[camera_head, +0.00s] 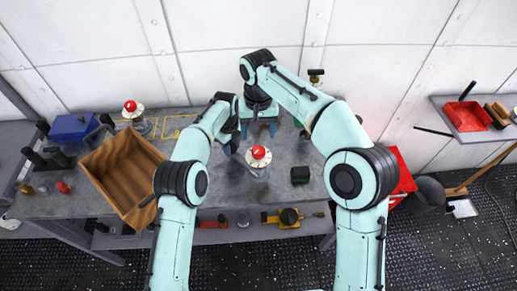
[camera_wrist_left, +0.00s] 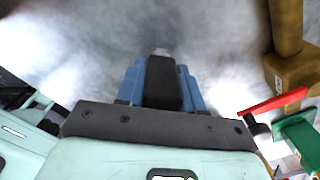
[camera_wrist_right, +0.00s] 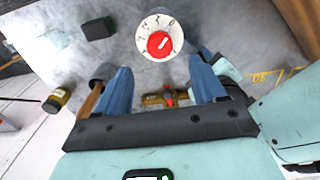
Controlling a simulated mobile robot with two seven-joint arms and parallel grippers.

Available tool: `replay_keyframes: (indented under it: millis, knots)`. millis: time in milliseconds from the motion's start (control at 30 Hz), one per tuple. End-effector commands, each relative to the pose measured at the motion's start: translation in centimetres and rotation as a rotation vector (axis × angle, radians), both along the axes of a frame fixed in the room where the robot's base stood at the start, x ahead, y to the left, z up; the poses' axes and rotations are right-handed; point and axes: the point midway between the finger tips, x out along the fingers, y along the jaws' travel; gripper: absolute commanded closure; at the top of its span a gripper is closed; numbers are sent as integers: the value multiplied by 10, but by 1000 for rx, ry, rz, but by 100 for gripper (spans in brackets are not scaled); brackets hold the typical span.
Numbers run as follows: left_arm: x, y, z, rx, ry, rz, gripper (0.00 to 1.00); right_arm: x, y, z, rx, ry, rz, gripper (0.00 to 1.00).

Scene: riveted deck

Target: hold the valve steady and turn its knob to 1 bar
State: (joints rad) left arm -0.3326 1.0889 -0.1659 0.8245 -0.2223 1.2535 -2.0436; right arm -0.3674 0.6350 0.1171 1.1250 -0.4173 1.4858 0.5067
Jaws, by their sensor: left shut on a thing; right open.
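The valve (camera_head: 258,172) stands on the grey bench, with a white dial and red knob (camera_head: 258,153) on top. The right wrist view shows the dial (camera_wrist_right: 149,30) from above, its pointer tilted to the upper right; the digits are hard to read. My left gripper (camera_head: 231,150) is low, just left of the valve. Its blue fingers are shut on a dark block (camera_wrist_left: 163,82); whether this block belongs to the valve, I cannot tell. My right gripper (camera_head: 259,130) is open and empty, behind the valve and apart from the knob, which lies beyond its fingertips (camera_wrist_right: 162,82).
A second red-knobbed dial (camera_head: 131,107) stands at the back left, near a wooden crate (camera_head: 120,172) and a blue box (camera_head: 70,128). A black block (camera_head: 300,175) lies right of the valve.

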Motion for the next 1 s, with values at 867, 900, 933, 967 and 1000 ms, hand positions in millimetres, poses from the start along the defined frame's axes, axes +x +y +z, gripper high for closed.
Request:
replay_keyframes:
  millis: [867,900,933,967,1000]
  knots:
    - [0,-1,0,-1,-1,0,100,0,-1,-93,0,-1,-1,30]
    - [0,-1,0,-1,-1,0,100,0,-1,-93,0,-1,-1,37]
    - [0,-1,0,-1,-1,0,100,0,-1,-93,0,-1,-1,47]
    - [0,-1,0,-1,-1,0,100,0,-1,-93,0,-1,-1,56]
    - [0,-1,0,-1,-1,0,100,0,-1,-93,0,-1,-1,70]
